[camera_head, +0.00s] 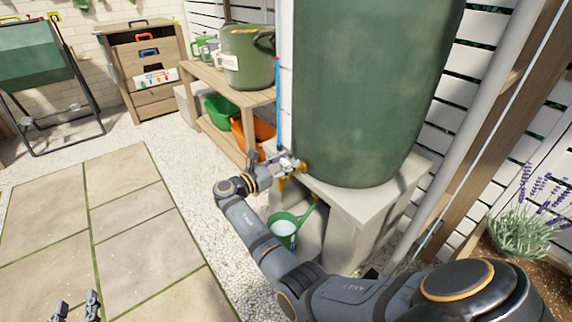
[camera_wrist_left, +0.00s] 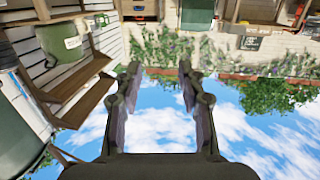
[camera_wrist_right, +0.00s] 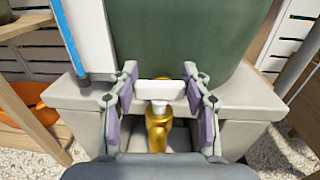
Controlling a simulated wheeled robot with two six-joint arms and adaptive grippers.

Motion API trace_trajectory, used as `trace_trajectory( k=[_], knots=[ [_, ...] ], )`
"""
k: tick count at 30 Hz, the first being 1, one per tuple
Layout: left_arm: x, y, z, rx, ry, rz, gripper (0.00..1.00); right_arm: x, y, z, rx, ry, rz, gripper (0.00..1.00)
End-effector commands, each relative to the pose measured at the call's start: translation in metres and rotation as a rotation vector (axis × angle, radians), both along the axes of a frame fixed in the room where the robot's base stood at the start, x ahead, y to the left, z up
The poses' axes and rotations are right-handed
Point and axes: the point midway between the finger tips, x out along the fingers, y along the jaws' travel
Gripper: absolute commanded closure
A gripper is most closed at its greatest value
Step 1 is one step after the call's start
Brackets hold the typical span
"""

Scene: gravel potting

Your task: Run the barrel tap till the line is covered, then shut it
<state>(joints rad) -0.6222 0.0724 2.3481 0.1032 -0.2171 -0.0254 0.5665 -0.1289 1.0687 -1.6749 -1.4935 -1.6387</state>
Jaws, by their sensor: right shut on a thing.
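The green barrel (camera_head: 375,90) stands on a grey plinth (camera_head: 350,205). Its brass tap (camera_wrist_right: 158,130) has a white lever handle (camera_wrist_right: 160,90), which lies crosswise in the right wrist view. My right gripper (camera_head: 285,164) is shut on this handle. A green watering can (camera_head: 273,233) stands below the tap, with a pale surface like water inside. I cannot make out a line in it or a stream from the spout. My left gripper (camera_head: 76,306) is open and empty, low at the left of the head view; its spread fingers also show in the left wrist view (camera_wrist_left: 160,85).
A blue strip (camera_wrist_right: 68,40) runs up a white board beside the barrel. A wooden bench (camera_head: 240,97) at the left holds a large green pot (camera_head: 248,65), with green (camera_head: 222,112) and orange (camera_head: 262,133) bins below. Paving (camera_head: 130,215) and gravel lie clear at the left.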

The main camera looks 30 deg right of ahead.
Motion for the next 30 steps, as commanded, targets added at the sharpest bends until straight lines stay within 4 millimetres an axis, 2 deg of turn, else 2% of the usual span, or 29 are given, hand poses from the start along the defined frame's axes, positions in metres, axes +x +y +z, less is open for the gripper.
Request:
trace_trajectory(
  k=[3, 10, 16, 26, 27, 30],
  knots=[
    [0.004, 0.001, 0.026, 0.003, -0.107, 0.002, 0.60, 0.001, -0.001, 0.000, -0.001, -0.001, -0.031, 0.84],
    [0.005, 0.001, 0.059, 0.005, -0.236, 0.004, 0.60, 0.000, -0.001, 0.000, -0.001, -0.001, -0.067, 0.84],
    [0.005, 0.001, 0.068, 0.005, -0.271, 0.005, 0.60, 0.000, -0.001, 0.000, 0.000, 0.000, -0.078, 0.84],
    [0.005, 0.001, 0.068, 0.005, -0.273, 0.006, 0.60, 0.000, -0.001, 0.000, 0.000, 0.000, -0.078, 0.84],
    [0.005, 0.001, 0.068, 0.005, -0.273, 0.006, 0.60, 0.000, -0.001, 0.000, 0.000, 0.000, -0.078, 0.47],
    [0.005, 0.001, 0.068, 0.005, -0.273, 0.006, 0.60, 0.000, -0.001, 0.000, 0.000, 0.000, -0.078, 0.33]
  ],
)
